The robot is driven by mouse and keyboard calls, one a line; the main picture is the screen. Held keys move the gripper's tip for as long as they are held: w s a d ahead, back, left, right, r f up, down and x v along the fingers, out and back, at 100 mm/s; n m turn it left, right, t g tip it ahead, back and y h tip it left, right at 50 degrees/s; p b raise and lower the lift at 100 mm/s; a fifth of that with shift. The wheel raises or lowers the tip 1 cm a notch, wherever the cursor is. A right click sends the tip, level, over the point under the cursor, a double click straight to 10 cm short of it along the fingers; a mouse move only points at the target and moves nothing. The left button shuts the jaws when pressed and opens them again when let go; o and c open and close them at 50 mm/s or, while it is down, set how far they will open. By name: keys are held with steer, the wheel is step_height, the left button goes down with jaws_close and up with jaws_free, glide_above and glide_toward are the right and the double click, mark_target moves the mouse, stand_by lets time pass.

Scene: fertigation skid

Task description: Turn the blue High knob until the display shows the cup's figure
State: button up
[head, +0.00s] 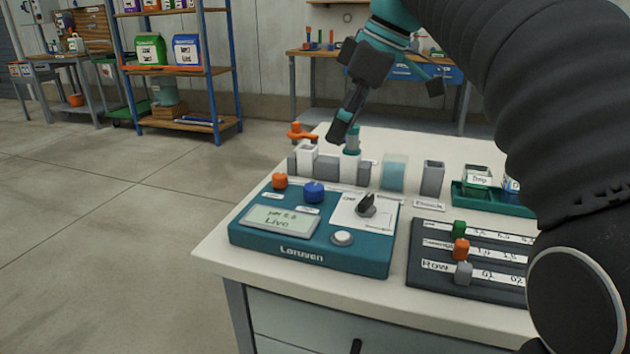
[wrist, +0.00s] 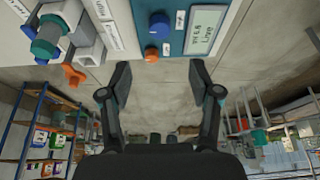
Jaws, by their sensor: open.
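The blue knob (head: 314,192) stands on the teal meter (head: 310,250), right of an orange knob (head: 279,181). The display (head: 281,220) reads "Live" under a pH figure, which looks like 6.8 in the wrist view (wrist: 201,30). My gripper (head: 343,128) is open and empty, above and behind the meter. In the wrist view, the blue knob (wrist: 159,24) lies beyond the space between my fingers (wrist: 160,73), apart from both. A clear cup of pale blue liquid (head: 394,172) stands behind the meter. I cannot read any figure on it.
A white holder (head: 307,155) with an orange clip and a teal-capped probe (head: 352,142) stands behind the knobs. A grey block (head: 432,178), a green tray (head: 490,200) of jars and a dark slider board (head: 440,272) lie right. The bench's left edge is close to the meter.

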mark_target(314, 187)
steer(key=b+x, duration=0.1)
steer(key=x, duration=1.1)
steer(key=shift+b, duration=0.4)
steer(key=c, duration=1.1)
steer(key=shift+c, duration=0.2)
